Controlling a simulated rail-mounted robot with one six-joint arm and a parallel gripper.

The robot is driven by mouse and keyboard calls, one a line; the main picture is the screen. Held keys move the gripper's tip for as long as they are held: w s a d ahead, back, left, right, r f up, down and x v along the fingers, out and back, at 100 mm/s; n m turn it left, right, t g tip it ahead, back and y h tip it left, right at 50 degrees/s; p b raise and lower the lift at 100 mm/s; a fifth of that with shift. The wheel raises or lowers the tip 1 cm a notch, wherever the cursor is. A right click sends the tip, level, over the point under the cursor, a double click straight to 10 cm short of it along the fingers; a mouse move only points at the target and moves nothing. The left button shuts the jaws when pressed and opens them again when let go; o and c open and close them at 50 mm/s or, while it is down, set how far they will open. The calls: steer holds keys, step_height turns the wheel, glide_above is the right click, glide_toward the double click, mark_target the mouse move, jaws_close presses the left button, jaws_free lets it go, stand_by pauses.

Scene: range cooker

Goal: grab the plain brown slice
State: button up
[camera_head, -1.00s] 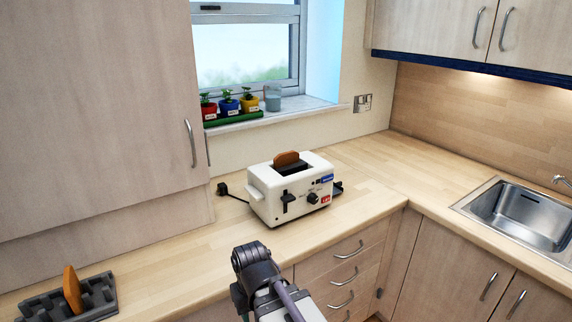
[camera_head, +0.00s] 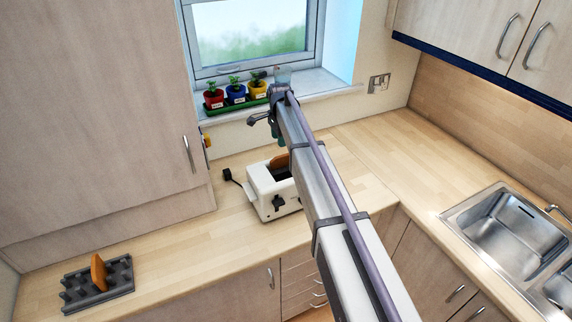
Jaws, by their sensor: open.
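A brown slice (camera_head: 279,166) stands up out of the slot of the white toaster (camera_head: 262,196), partly hidden by my arm. Another orange-brown slice (camera_head: 98,271) stands upright in the dark grey rack (camera_head: 118,287) on the counter at the lower left. I cannot tell from this view which slice is the plain one. My arm crosses in front of the toaster's right side, up towards the window. My gripper (camera_head: 259,118) is small and dark at the arm's far end, above and behind the toaster, apart from both slices. It is open and holds nothing that I can see.
Three potted plants, in red (camera_head: 213,99), blue (camera_head: 235,94) and yellow (camera_head: 258,88) pots, stand on the sill near my arm's end. The counter between rack and toaster is clear. A sink (camera_head: 510,237) lies at the right.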

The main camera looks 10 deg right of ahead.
mark_target(283, 155)
steer(key=f+b, duration=0.1)
steer(key=f, duration=0.1)
steer(key=f+b, duration=0.2)
steer(key=d+f+b, duration=0.1)
steer(key=shift+w+f+b, duration=0.2)
steer(key=shift+f+b, duration=0.2)
steer(key=shift+a, duration=0.2)
steer(key=f+b, duration=0.5)
steer(key=shift+w+d+f, duration=0.15)
steer(key=shift+d, duration=0.1)
steer(key=shift+r, duration=0.25)
steer(key=shift+c, duration=0.3)
jaws_close()
